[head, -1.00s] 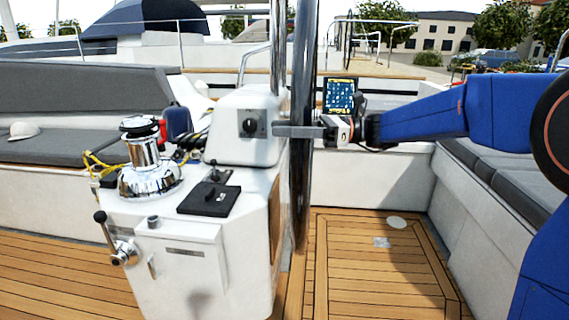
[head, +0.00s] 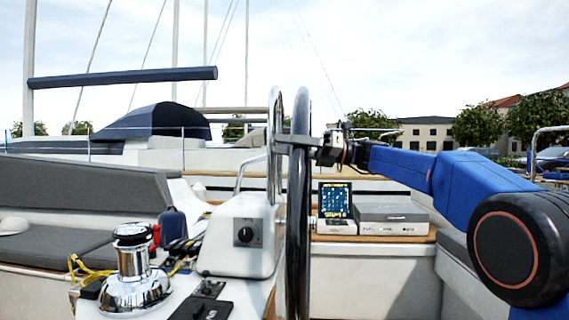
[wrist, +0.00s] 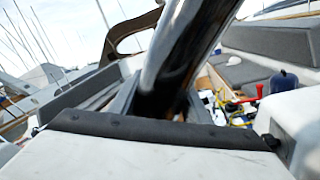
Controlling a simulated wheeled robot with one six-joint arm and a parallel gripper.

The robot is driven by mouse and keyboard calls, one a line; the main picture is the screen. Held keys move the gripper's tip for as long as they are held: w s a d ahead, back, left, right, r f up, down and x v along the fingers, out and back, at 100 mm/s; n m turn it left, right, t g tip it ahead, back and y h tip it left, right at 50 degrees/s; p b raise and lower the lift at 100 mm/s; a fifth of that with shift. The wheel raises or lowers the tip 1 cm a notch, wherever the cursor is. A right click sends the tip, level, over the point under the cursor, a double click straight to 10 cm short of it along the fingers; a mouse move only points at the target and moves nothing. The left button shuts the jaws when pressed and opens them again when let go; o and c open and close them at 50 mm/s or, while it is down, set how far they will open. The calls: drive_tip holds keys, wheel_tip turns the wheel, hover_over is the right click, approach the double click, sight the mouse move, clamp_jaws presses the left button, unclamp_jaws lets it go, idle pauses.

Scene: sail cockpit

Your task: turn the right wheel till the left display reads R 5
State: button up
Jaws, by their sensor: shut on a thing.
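The wheel (head: 299,235) stands nearly edge-on in the head view, a dark, shiny rim beside the white pedestal (head: 238,225). My gripper (head: 290,140) reaches in from the right and is shut on the rim, high on the wheel. In the wrist view the dark rim (wrist: 178,75) runs up at a slant beyond the gripper's edge; the exact contact is hard to see. A small display (head: 335,197) with yellow marks on a dark screen stands behind the wheel, to its right. Its reading is too small to tell, and I cannot tell whether it is the left display.
A chrome winch (head: 134,275) with yellow rope stands at left. A knob panel (head: 246,234) is on the pedestal. A grey box (head: 390,216) lies beside the display. Grey cushioned seats (head: 80,205) line the left side. Open air is above the wheel.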

drive_tip(key=shift+w+r, duration=0.25)
drive_tip(key=shift+r, duration=0.2)
drive_tip(key=shift+w+r, duration=0.2)
drive_tip(key=shift+r, duration=0.25)
drive_tip(key=o, duration=1.4)
drive_tip(key=shift+d, duration=0.1)
drive_tip(key=shift+o, duration=0.2)
drive_tip(key=shift+f, duration=0.1)
drive_tip(key=w+d+f, duration=0.2)
drive_tip(key=d, duration=1.5)
drive_tip(key=shift+w+d+f, duration=0.1)
